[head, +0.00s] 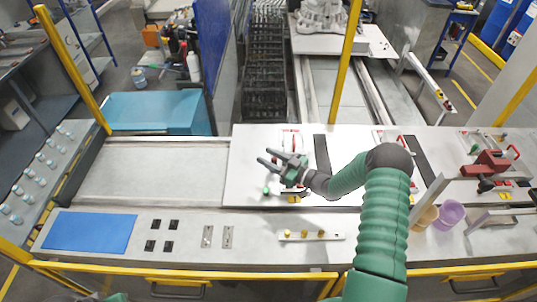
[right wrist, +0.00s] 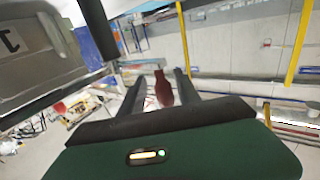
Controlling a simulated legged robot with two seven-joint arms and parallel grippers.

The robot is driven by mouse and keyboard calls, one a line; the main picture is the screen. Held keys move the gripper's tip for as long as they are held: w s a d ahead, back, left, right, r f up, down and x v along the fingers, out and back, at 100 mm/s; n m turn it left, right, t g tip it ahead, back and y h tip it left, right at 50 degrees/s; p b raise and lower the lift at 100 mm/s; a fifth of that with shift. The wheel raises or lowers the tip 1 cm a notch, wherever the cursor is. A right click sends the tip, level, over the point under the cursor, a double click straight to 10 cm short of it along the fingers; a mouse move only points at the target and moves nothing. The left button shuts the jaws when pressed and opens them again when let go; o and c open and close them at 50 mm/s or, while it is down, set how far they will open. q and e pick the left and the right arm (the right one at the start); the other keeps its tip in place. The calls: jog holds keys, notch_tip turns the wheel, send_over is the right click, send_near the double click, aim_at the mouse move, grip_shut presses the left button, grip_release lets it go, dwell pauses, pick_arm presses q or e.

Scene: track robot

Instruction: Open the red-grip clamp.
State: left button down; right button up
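My right gripper (head: 264,156) is open over the white fixture plate, its fingers pointing left. In the right wrist view a dark red grip (right wrist: 162,88) stands between the two spread fingers of the gripper (right wrist: 158,82), with a gap showing on both sides. In the head view the gripper partly hides the clamp there; a red part (head: 277,160) shows between the fingers. Whether the clamp is open or closed cannot be told. My left gripper is not in view.
A green knob (head: 266,190) sits just below the gripper. More red-handled fixtures (head: 488,163) stand at the right. A purple cup (head: 449,214) stands right of my arm. The grey surface at left is clear.

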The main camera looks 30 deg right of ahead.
jog(key=shift+w+a, duration=0.1)
jog(key=shift+a, duration=0.1)
jog(key=shift+a, duration=0.15)
jog(key=c, duration=0.8)
grip_shut()
